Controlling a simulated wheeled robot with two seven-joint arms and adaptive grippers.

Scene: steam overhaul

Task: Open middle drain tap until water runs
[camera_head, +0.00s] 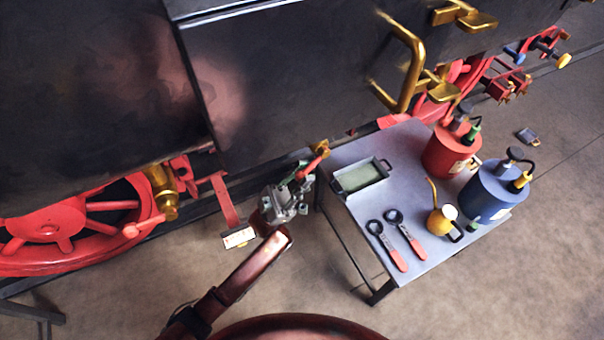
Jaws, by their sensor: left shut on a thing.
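A small brass tap (321,146) with a red handle (312,164) sits under the lower edge of the dark locomotive body, just left of the grey table. My left gripper (299,186) is at this handle, its fingers shut on it. The gripper's grey body hides part of the handle and whatever lies right behind it. I cannot tell how far the handle is turned. A larger brass fitting (163,190) with a red lever (145,225) is farther left, by the red spoked wheel. My right gripper is not in view.
The grey table (345,150) is close on the right. A red bracket (225,202) hangs left of the gripper.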

